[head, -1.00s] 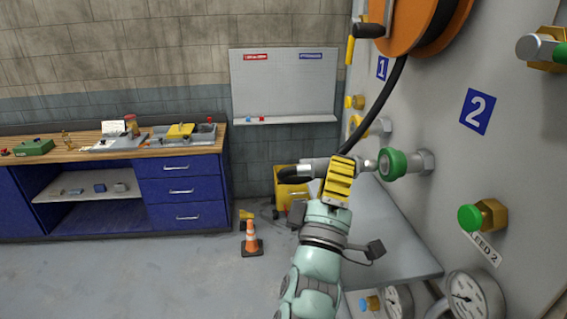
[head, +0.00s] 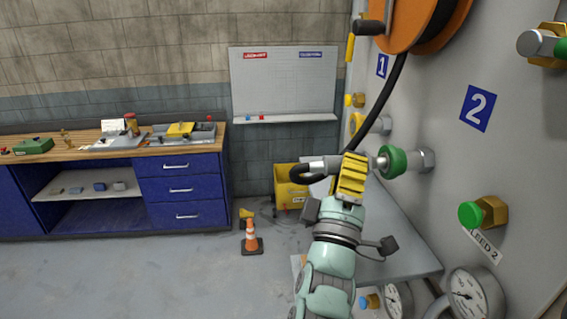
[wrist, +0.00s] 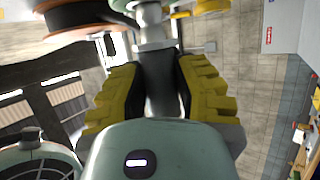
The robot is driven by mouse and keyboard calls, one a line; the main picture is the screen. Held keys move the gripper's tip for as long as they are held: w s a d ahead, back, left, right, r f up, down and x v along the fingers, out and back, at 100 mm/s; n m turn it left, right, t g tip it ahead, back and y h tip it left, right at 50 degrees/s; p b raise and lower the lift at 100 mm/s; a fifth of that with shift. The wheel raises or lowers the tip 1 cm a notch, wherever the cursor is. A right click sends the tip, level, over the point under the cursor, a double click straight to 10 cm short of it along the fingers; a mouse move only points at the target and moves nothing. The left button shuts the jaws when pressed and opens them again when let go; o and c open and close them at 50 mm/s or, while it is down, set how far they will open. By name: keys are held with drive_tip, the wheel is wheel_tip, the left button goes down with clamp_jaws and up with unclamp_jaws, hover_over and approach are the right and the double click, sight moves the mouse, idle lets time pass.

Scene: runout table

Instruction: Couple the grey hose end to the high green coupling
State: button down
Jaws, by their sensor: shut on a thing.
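The grey hose end (head: 322,166) lies sideways in my gripper (head: 353,176), which has yellow ridged fingers. In the wrist view my gripper (wrist: 160,95) is shut on the grey hose end (wrist: 162,95). Its metal tip points right at a green-collared coupling (head: 393,162) on the panel, roughly in line with it. The tip meets or overlaps the collar's near face; I cannot tell whether it is inside. The collar also shows in part at the top of the wrist view (wrist: 146,4). A black hose (head: 295,174) bends at the rear of the hose end.
A green-capped brass bleed fitting (head: 482,213) sits lower right, above a gauge (head: 468,296). Another brass fitting (head: 551,45) juts out at top right. The orange reel (head: 410,25) hangs above with its black hose (head: 385,100) descending. A grey shelf (head: 395,245) lies below.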

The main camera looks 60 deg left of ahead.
drive_tip(key=shift+w+d+b, duration=0.2)
drive_tip(key=shift+w+d, duration=0.15)
drive_tip(key=shift+w, duration=0.25)
drive_tip(key=shift+w+d+b, duration=0.15)
drive_tip(key=shift+w+d, duration=0.15)
drive_tip(key=shift+w, duration=0.3)
drive_tip(key=c, duration=0.7)
unclamp_jaws()
drive_tip(key=shift+v, duration=3.75)
